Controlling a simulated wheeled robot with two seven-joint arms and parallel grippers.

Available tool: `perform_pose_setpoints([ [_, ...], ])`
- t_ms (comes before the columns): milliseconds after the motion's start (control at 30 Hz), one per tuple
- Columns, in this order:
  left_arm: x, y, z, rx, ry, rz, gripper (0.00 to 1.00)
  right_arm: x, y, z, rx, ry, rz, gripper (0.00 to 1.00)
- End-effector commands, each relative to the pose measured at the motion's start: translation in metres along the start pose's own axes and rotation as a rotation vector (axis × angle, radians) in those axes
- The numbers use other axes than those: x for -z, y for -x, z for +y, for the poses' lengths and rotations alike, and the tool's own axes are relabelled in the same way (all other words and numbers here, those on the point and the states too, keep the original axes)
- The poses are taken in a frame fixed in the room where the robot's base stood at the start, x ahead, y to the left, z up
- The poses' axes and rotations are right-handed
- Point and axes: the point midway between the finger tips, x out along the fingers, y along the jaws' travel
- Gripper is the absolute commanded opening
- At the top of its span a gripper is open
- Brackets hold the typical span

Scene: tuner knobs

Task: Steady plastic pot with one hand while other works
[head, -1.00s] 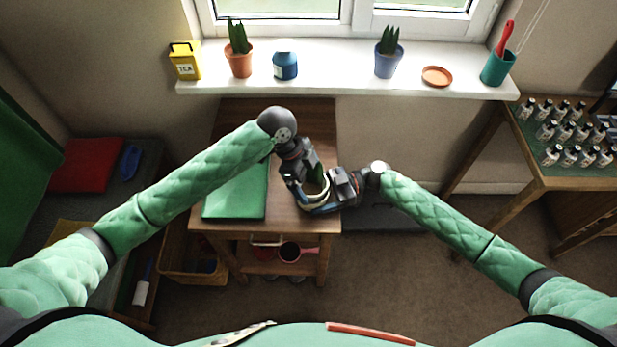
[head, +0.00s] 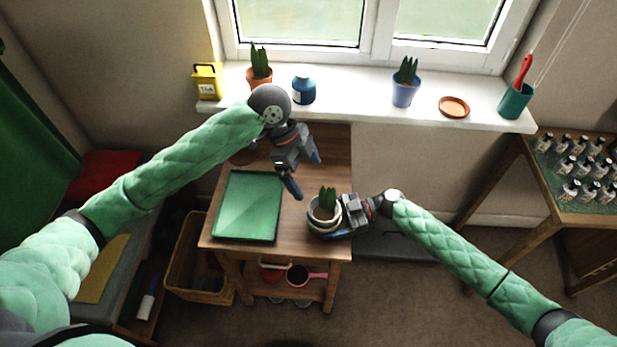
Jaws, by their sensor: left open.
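A small pot (head: 314,228) with a pale rim and a spiky green plant (head: 327,198) stands at the right front of the wooden table (head: 330,160). My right gripper (head: 338,232) is against its right side, with a blue finger along its front. The pot hides part of that gripper, so I cannot tell whether it is closed on the pot. My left gripper (head: 303,172) is open and empty, above the table, up and left of the plant and apart from it.
A green tray (head: 276,210) lies on the table's left. A round brown dish (head: 243,156) is partly hidden behind my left arm. The windowsill (head: 350,104) holds potted plants, a blue jar (head: 303,90) and an orange saucer (head: 454,107). Bottles stand on the right-hand table (head: 567,205).

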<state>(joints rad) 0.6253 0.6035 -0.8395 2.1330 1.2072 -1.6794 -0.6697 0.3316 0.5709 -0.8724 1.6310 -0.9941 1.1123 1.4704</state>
Motion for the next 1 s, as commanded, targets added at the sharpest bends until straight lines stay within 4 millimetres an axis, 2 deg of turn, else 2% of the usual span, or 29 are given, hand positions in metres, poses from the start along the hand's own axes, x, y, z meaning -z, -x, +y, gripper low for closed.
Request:
perform_pose_setpoints([
  [333, 0.000, 0.001, 0.000, 0.000, 0.000, 0.000, 0.97, 0.001, 0.000, 0.000, 0.000, 0.001, 0.001, 0.68],
  [367, 0.000, 0.001, 0.000, 0.000, 0.000, 0.000, 0.97, 0.001, 0.000, 0.000, 0.000, 0.001, 0.001, 0.84],
  [433, 0.000, 0.001, 0.000, 0.000, 0.000, 0.000, 0.97, 0.001, 0.000, 0.000, 0.000, 0.001, 0.001, 0.98],
  [467, 0.000, 0.001, 0.000, 0.000, 0.000, 0.000, 0.97, 0.001, 0.000, 0.000, 0.000, 0.001, 0.001, 1.00],
  [767, 0.000, 0.001, 0.000, 0.000, 0.000, 0.000, 0.97, 0.000, 0.004, 0.000, 0.000, 0.000, 0.000, 1.00],
  [867, 0.000, 0.001, 0.000, 0.000, 0.000, 0.000, 0.97, 0.000, 0.014, 0.000, -0.001, 0.000, -0.002, 1.00],
  [1000, 0.000, 0.001, 0.000, 0.000, 0.000, 0.000, 0.97, 0.000, 0.038, 0.001, -0.001, 0.000, -0.003, 1.00],
])
